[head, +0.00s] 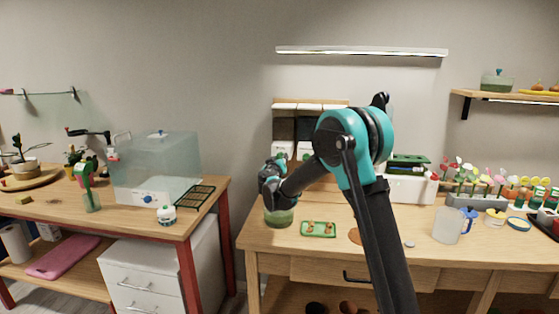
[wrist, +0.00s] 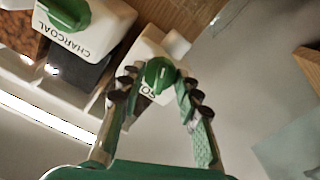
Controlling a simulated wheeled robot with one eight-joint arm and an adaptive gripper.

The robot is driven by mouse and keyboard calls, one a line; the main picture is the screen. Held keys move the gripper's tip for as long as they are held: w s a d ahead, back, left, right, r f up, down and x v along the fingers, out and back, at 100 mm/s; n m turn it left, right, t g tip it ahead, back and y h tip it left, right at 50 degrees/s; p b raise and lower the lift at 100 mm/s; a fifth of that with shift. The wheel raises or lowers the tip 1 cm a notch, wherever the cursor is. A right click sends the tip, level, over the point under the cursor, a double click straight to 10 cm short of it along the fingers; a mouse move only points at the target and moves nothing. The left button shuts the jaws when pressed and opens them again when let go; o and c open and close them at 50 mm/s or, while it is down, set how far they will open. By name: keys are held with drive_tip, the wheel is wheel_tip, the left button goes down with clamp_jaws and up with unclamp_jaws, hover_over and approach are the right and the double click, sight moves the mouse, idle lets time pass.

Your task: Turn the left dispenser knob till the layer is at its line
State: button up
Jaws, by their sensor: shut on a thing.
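The left dispenser (wrist: 148,50) is a white box with a green knob (wrist: 158,76) and a partly hidden label. In the wrist view the fingers of my gripper (wrist: 158,88) are on both sides of this knob, shut on it. In the head view my gripper (head: 271,172) is at the dispenser front, and my arm hides much of the row. A glass jar (head: 278,216) with greenish contents stands below my gripper on the bench edge. Its layer and line are too small to read. The charcoal dispenser (wrist: 88,25) with its green knob is beside the left one.
A frosted mug (head: 447,226) and a flower rack (head: 476,201) stand farther right. A left bench holds a clear tank (head: 156,165). A gap of floor separates the benches.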

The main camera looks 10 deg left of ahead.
drive_tip(key=m, duration=0.4)
drive_tip(key=shift+m, duration=0.4)
idle(0.4)
drive_tip(key=o, duration=1.2)
drive_tip(key=shift+c, duration=0.2)
drive_tip(key=s, duration=1.2)
drive_tip(key=shift+a, duration=0.2)
drive_tip(key=shift+d, duration=0.1)
